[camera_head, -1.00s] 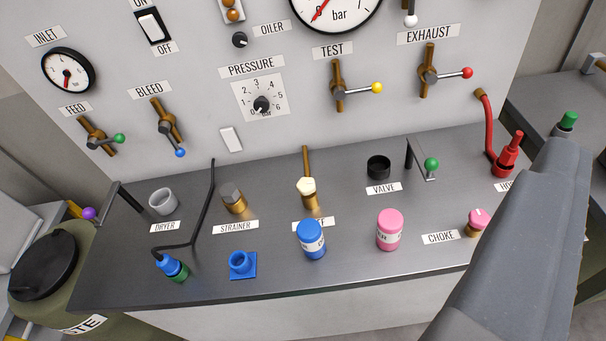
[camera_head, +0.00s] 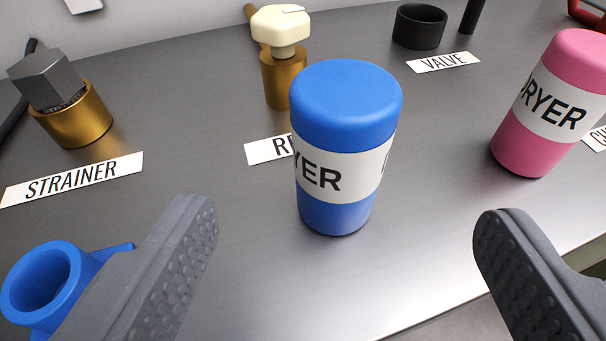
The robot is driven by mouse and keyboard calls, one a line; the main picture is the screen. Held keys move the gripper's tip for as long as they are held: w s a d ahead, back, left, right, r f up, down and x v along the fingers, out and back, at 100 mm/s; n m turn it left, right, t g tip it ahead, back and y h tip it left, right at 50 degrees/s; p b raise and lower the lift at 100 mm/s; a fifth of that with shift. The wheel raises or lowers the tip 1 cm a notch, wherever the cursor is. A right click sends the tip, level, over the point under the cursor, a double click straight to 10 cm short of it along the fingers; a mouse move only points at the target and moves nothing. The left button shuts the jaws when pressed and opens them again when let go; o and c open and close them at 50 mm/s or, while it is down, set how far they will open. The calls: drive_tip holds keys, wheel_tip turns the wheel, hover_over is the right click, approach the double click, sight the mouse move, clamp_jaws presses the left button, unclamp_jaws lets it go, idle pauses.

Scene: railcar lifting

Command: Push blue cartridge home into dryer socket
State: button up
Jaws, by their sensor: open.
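The blue cartridge (camera_head: 345,110) stands upright on the dark bench top, with a white band whose lettering ends in "YER". My gripper (camera_head: 345,235) is open, with one grey finger at the lower left and one at the lower right. The cartridge stands beyond the fingertips, between them in the picture, and I see no contact. The dryer socket is not in view now; one second ago a grey cup stood behind the DRYER label at the bench's left.
A pink cartridge (camera_head: 558,100) stands to the right. A blue holder (camera_head: 45,290) is partly behind the left finger. The brass strainer fitting (camera_head: 75,115), a cream-knobbed brass fitting (camera_head: 283,55) and a black valve ring (camera_head: 419,27) stand behind. The bench's front edge is at lower right.

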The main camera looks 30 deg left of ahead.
sight(346, 155)
drive_tip(key=x, duration=0.6)
drive_tip(key=shift+w+f, duration=0.2)
drive_tip(key=shift+w, duration=0.1)
drive_tip(key=shift+b+x, duration=0.7)
drive_tip(key=shift+x, duration=2.15)
drive_tip(key=c, duration=1.2)
